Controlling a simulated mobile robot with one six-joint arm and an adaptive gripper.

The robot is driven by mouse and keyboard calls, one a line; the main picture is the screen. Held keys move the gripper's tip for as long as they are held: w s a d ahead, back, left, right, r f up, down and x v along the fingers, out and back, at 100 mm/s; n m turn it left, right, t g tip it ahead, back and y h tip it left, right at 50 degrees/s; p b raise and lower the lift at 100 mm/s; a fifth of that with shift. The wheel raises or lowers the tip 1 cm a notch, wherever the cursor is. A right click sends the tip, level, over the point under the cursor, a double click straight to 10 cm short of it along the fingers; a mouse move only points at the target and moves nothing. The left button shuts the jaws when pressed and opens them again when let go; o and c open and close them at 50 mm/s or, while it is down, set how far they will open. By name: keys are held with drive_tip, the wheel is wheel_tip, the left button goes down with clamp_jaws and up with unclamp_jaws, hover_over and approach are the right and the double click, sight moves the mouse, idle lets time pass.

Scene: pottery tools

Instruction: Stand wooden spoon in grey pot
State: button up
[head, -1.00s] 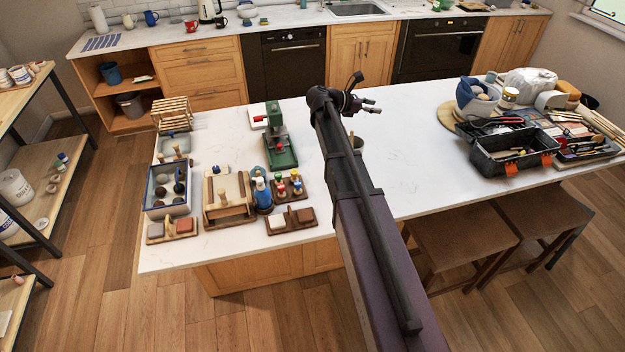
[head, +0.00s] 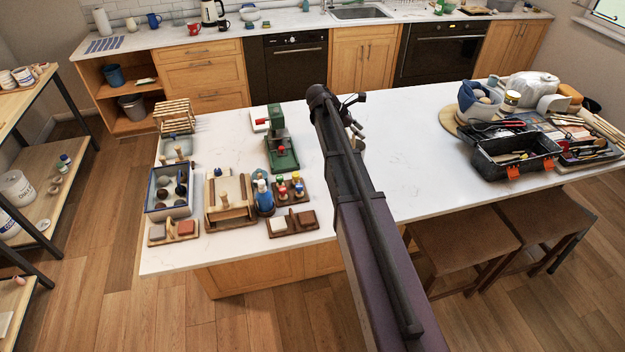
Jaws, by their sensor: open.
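My gripper (head: 357,120) is over the white worktop, just right of my arm's wrist. It is small and dark in the head view, its fingers are apart, and I see nothing held between them. I cannot make out the grey pot for certain. A small greyish shape beside my forearm, just below the gripper, is mostly hidden by the arm. I cannot pick out the wooden spoon in this view.
The worktop (head: 430,150) is clear right of my arm. A green press (head: 281,150), a blue-rimmed tray (head: 168,205) and a wooden frame box (head: 229,205) stand at left. A black toolbox (head: 515,155) stands at right. Two brown stools (head: 450,225) are in front.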

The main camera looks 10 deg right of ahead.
drive_tip(key=a+f+m+t+y, duration=0.2)
drive_tip(key=a+f+m+y, duration=0.1)
drive_tip(key=a+m+y, duration=0.4)
drive_tip(key=a+f+m+t+y, duration=0.2)
drive_tip(key=a+m+t+y, duration=0.15)
drive_tip(key=a, duration=0.45)
wheel_tip(320, 180, down, 14)
drive_tip(key=m+b, duration=0.1)
drive_tip(key=b, duration=1.2)
drive_tip(key=shift+s+a+b, duration=0.25)
drive_tip(key=shift+a+b, duration=0.05)
drive_tip(key=shift+a, duration=0.1)
drive_tip(key=shift+r+g, duration=0.1)
drive_tip(key=shift+g, duration=0.15)
idle(1.1)
drive_tip(key=s+f+m+g+h+b, duration=0.1)
drive_tip(key=s+f+m+g, duration=0.1)
drive_tip(key=s, duration=2.3)
drive_tip(key=shift+a+f+m+g+b, duration=0.25)
drive_tip(key=shift+a+m+g, duration=0.3)
drive_tip(key=shift+m, duration=0.6)
drive_tip(key=shift+d, duration=0.1)
